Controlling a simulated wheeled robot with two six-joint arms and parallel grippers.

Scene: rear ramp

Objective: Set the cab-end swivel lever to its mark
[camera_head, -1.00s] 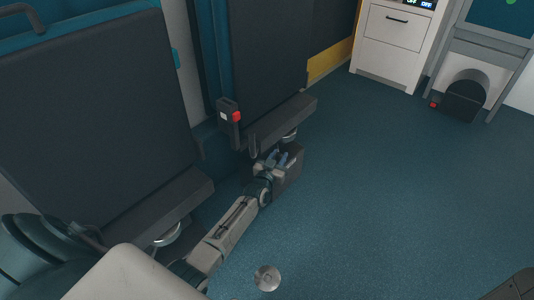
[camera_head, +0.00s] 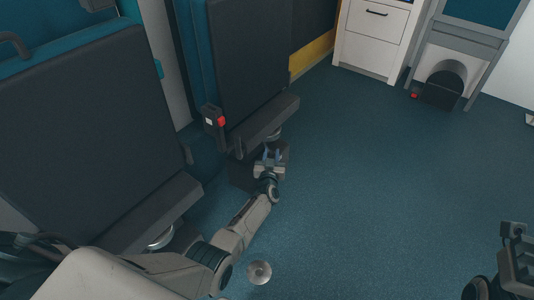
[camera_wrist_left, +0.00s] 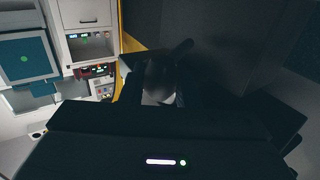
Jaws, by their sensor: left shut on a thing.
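The far folding seat (camera_head: 262,60) is dark with a teal edge, and its pedestal (camera_head: 245,175) stands on the floor below it. My left gripper (camera_head: 271,155) is low beside this pedestal, under the seat cushion's front edge.
A near seat (camera_head: 95,140) stands at the left. A red-buttoned buckle (camera_head: 214,121) sits beside the far seat. A white cabinet (camera_head: 370,45) and a dark rounded housing (camera_head: 443,87) stand at the back. The blue floor (camera_head: 380,180) is clear in the middle.

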